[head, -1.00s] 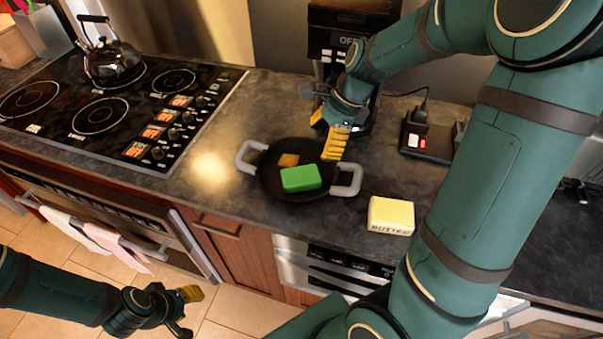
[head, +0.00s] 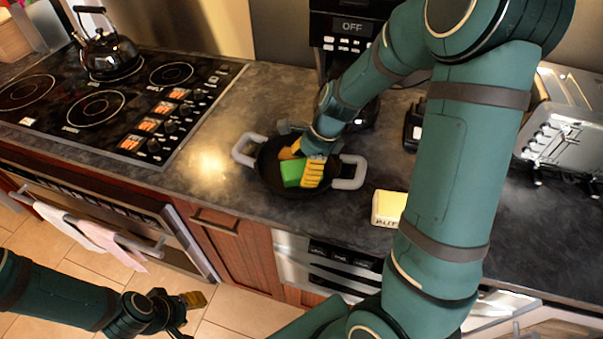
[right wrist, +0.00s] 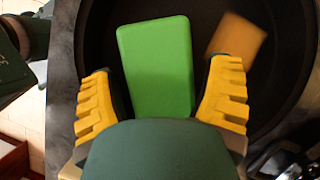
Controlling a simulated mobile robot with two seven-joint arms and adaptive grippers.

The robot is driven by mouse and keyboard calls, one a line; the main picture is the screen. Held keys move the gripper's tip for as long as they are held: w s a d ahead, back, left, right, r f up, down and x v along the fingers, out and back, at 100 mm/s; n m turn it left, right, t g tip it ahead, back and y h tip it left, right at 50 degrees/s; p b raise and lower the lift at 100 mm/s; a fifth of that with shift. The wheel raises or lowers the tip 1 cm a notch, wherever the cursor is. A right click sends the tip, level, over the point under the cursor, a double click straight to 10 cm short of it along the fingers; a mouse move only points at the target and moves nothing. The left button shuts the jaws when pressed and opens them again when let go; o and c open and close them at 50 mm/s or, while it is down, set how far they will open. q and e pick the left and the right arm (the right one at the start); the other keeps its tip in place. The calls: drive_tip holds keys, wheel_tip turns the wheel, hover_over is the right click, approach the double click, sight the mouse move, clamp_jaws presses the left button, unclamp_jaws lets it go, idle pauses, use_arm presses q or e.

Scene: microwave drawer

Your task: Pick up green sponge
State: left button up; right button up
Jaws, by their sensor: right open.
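The green sponge (head: 292,173) lies in a dark two-handled pan (head: 268,179) on the counter. My right gripper (head: 302,168) is open over the pan, with its yellow fingers at the sponge. In the right wrist view, the green sponge (right wrist: 158,65) shows between and ahead of the two yellow fingers (right wrist: 160,95), with its near end hidden by the gripper body. I cannot tell whether the fingers touch it. My left gripper (head: 188,306) is low at the left, away from the counter; I cannot tell its opening.
A small orange-brown piece (right wrist: 237,38) lies in the pan beside the sponge. A butter block (head: 388,207) sits on the counter right of the pan. A stove (head: 95,100) with a kettle (head: 108,52) is at the left, a toaster (head: 570,130) at the right, and a coffee machine (head: 345,35) behind.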

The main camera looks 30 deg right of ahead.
sight(303, 167)
idle(0.4)
drive_tip(key=c, duration=0.5)
drive_tip(key=shift+c, duration=0.2)
wheel_tip(303, 167, up, 10)
drive_tip(key=p, duration=0.3)
drive_tip(key=shift+r+p, duration=0.15)
drive_tip(key=shift+p, duration=0.2)
